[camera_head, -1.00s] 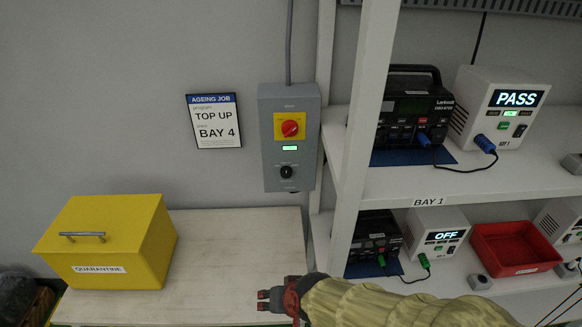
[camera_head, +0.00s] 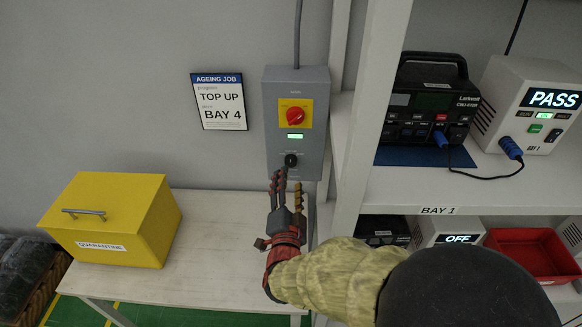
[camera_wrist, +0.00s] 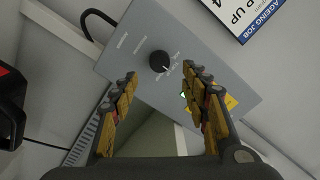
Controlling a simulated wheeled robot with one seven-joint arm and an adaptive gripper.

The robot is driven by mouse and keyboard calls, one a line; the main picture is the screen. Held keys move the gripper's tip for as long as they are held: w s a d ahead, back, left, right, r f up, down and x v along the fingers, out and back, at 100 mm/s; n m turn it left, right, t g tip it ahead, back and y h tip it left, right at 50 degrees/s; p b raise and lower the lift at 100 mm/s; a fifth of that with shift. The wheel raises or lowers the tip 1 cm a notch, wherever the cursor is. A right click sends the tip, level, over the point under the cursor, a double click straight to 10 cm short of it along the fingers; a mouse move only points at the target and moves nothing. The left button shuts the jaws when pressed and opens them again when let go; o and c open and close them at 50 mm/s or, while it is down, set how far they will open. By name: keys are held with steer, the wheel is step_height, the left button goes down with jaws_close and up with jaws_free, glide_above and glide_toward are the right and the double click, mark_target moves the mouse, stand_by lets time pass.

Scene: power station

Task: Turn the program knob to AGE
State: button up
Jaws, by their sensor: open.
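The black program knob (camera_head: 291,160) sits low on the grey control box (camera_head: 308,140) on the wall, under a green-lit display and a red rotary switch (camera_head: 295,116) on a yellow plate. My gripper (camera_head: 284,178) is just below the knob, fingers pointing up at it. In the wrist view the knob (camera_wrist: 159,62) shows beyond the fingertips, roughly between them and apart from both. My gripper (camera_wrist: 168,78) is open and empty. The labels around the knob are too small to read, so I cannot tell its setting.
A yellow quarantine box (camera_head: 125,215) stands on the pale bench (camera_head: 215,235) at left. A white shelf unit (camera_head: 372,110) with chargers and testers stands close on the right. A job sign (camera_head: 219,100) reading TOP UP, BAY 4 hangs left of the control box.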

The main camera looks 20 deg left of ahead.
mark_target(290, 164)
steer(key=b+x, duration=0.1)
steer(key=x, duration=0.5)
steer(key=shift+w+a, duration=0.2)
steer(key=shift+w, duration=0.15)
steer(key=shift+c, duration=0.8)
steer(key=c, duration=1)
